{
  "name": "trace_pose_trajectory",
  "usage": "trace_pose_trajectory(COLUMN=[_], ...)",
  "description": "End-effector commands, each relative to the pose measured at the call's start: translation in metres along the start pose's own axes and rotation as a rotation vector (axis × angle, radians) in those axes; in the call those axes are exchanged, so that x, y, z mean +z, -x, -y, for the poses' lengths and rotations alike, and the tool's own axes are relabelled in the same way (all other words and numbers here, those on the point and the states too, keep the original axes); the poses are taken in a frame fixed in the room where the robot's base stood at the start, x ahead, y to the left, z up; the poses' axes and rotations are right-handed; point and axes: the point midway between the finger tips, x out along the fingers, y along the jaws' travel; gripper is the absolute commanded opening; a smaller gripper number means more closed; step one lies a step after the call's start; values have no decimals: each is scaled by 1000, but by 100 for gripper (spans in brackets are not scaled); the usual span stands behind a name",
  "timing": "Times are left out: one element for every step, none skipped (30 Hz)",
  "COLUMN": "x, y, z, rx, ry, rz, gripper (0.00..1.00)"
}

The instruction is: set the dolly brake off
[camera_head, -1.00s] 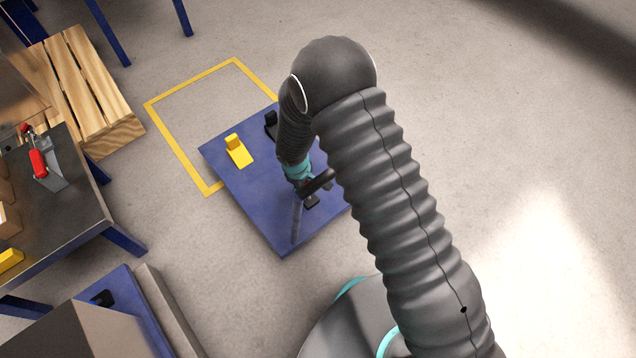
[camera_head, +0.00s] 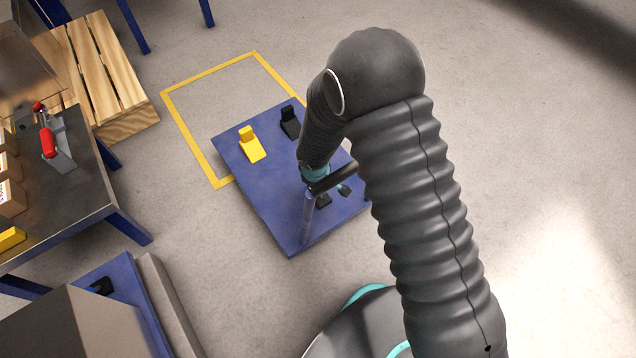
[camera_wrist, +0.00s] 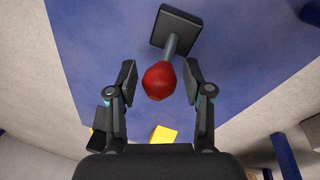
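The dolly (camera_head: 265,190) is a flat blue platform on the floor in the head view. It also fills the top of the wrist view (camera_wrist: 90,35). In the wrist view a lever with a red ball knob (camera_wrist: 159,81) rises on a grey shaft from a dark square base (camera_wrist: 177,30) on the blue surface. My gripper (camera_wrist: 160,76) is open, one finger on each side of the knob, with gaps showing. In the head view my gripper (camera_head: 333,196) is over the near right part of the dolly, and the knob is hidden there.
A yellow block (camera_head: 252,144) and a black block (camera_head: 290,122) sit on the dolly's far side. A yellow floor outline (camera_head: 190,133) lies behind it. A dark-topped table (camera_head: 85,195) and a wooden pallet (camera_head: 112,75) stand left. Floor on the right is clear.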

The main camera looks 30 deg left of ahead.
Motion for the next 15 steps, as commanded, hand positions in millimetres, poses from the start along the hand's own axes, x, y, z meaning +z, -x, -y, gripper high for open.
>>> trace_pose_trajectory(x=[0,0,0,0,0,0,0,0,0,-1,-1,-1,-1,-1,-1], y=[0,0,0,0,0,0,0,0,1,2,4,7,10,14,19], z=[0,0,0,-1,-1,-1,-1,-1,-1,-1,-1,-1,-2,-2,-2], rx=[0,0,0,0,0,0,0,1,1,1,1,2,2,3,3], ry=[0,0,0,-1,-1,-1,-1,-1,-1,-1,-1,-1,-1,-2,-2], rz=[0,0,0,0,0,0,0,0,-1,-1,-1,-1,-2,-2,-2], gripper=[58,58,58,58,58,58,58,58,58,58,58,58,58,58,58])
